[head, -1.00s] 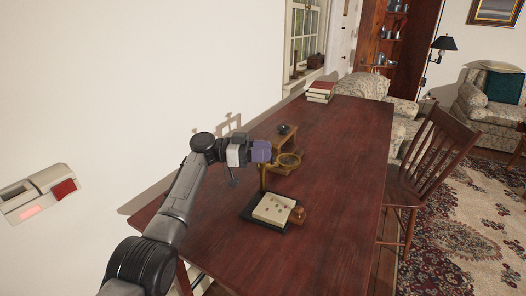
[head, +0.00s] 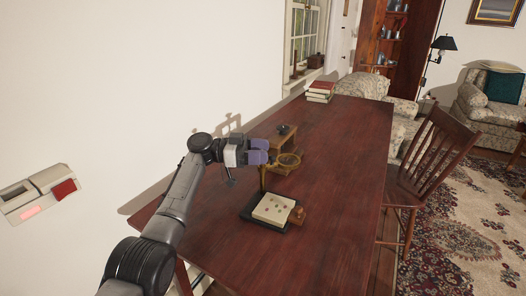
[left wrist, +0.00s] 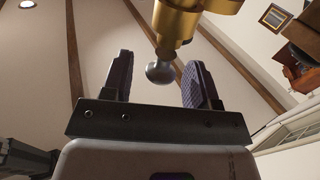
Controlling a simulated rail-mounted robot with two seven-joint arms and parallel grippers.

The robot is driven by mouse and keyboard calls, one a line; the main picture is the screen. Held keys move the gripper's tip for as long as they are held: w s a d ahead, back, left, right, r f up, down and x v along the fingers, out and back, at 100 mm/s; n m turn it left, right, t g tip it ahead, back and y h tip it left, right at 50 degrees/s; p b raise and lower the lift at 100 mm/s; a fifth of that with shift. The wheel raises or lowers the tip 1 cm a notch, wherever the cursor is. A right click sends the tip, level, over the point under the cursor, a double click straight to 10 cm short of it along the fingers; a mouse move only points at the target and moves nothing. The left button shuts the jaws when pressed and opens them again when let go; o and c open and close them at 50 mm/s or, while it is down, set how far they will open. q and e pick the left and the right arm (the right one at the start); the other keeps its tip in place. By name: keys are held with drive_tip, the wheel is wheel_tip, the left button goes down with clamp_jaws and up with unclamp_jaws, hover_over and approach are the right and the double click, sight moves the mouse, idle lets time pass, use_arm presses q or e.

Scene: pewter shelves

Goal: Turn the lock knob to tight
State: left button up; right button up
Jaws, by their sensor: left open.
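The lock knob (left wrist: 160,72) is a small, rounded silver knob under a brass fitting (left wrist: 178,25). In the left wrist view it sits between the two dark fingers of my left gripper (left wrist: 155,80), with a gap on each side. The gripper is open and not closed on it. In the head view my left gripper (head: 259,151), with purple fingers, is at the brass magnifier stand (head: 263,180), beside its lens ring (head: 289,160). The knob cannot be made out in the head view. My right gripper is not in view.
A black tray (head: 248,212) with a cream board (head: 273,207) stands at the foot of the stand. A small wooden stand (head: 285,139) is behind the lens. Books (head: 320,92) lie at the far end. The right of the table (head: 345,190) is clear.

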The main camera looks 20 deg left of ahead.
use_arm(q)
drive_tip(key=p+v, duration=0.3)
drive_tip(key=v, duration=1)
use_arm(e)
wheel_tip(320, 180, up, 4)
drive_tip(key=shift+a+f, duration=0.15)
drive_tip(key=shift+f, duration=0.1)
